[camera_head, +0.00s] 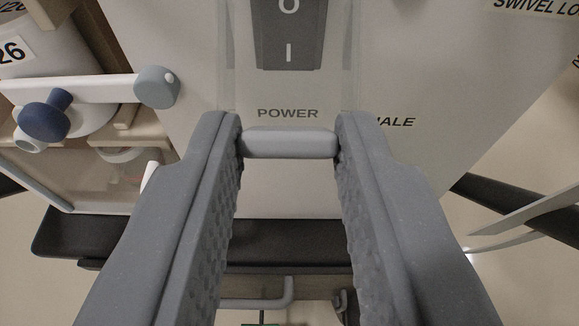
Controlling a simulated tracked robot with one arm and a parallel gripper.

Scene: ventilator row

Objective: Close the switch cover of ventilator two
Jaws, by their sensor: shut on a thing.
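My gripper (288,142) has its two grey fingers reaching up from the bottom of the picture. The fingers are shut on the ends of a short pale grey bar, the grip of the switch cover (289,142). The clear pane of the cover (229,70) shows faintly above the bar, in front of the dark power switch (288,35), marked O and I. The word POWER is printed below the switch. The top of the switch and the cover's hinge are out of view. I cannot tell how far the cover stands from the panel. No ventilator number shows.
The pale ventilator panel (440,70) fills the upper middle. On the left, a white arm with a dark blue knob (45,115) juts out near the panel's edge. A dark ledge (285,240) runs below. A black bar (500,205) and pale curved strips lie at right.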

